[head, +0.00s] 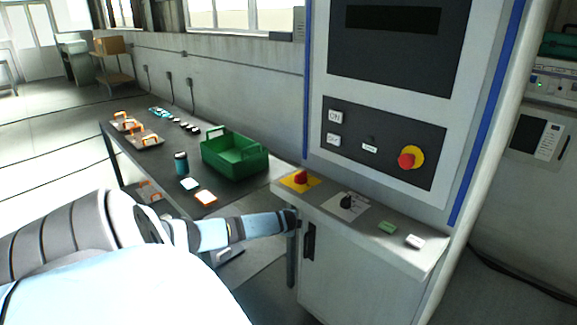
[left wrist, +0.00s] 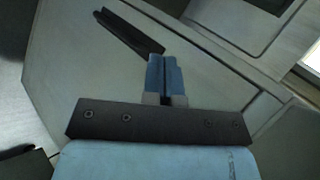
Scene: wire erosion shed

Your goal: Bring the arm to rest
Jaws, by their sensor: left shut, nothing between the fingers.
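My left arm comes in from the left in the head view and reaches across in front of the bench to the machine cabinet. My left gripper (left wrist: 162,78) shows in the left wrist view with its two blue fingers together and nothing between them. It points at the cabinet's pale door (left wrist: 90,70), close to the dark door handle (left wrist: 130,32). In the head view the handle (head: 309,241) is just right of the arm's end, where the fingers are hard to make out. I cannot tell whether they touch the cabinet. My right gripper is not in view.
The cabinet ledge carries a red switch on a yellow plate (head: 301,180), a black knob (head: 346,201), a green block (head: 387,227) and a white block (head: 415,241). A red emergency button (head: 407,160) is above. The dark bench (head: 225,205) holds a green crate (head: 250,168) and a bottle (head: 181,164).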

